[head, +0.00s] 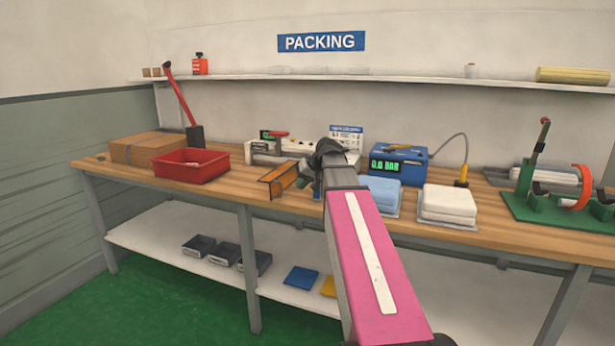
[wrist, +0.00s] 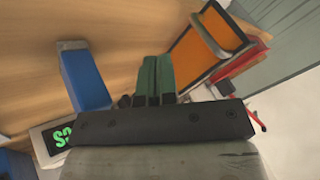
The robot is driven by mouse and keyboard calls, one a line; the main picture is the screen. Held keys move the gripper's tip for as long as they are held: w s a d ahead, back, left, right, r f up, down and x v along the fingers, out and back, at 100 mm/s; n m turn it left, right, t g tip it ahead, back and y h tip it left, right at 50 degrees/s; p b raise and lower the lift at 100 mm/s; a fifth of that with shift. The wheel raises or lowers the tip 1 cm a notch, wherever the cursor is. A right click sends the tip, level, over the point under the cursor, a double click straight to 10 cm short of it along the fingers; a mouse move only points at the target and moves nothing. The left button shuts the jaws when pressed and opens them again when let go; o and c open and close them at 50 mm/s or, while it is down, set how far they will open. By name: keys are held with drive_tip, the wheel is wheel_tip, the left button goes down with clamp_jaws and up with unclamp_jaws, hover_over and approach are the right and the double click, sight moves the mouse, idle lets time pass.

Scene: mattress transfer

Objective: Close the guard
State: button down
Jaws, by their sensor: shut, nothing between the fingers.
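An orange panel with a dark frame, which looks like the guard (head: 279,179), stands tilted at the front of the bench, just left of my arm. Behind it is a long white machine (head: 262,152) with a green display and a red handle. My gripper (head: 318,188) is shut and empty, low over the bench to the right of the panel; my wrist partly hides it in the head view. In the wrist view, the fingertips (wrist: 157,60) are together, and the orange panel (wrist: 196,52) lies just right of them with a visible gap.
A red tray (head: 190,178) and a cardboard box (head: 140,151) are at left on the wooden bench (head: 230,196). A blue gauge box (head: 402,158), a blue stack (head: 384,196) and a white stack (head: 448,205) are close at right. A green-based fixture (head: 555,211) stands far right.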

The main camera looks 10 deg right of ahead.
drive_tip(key=a, duration=0.2)
drive_tip(key=a+f, duration=0.1)
drive_tip(key=shift+w+a+f, duration=0.1)
drive_tip(key=shift+w, duration=0.25)
drive_tip(key=shift+a, duration=0.75)
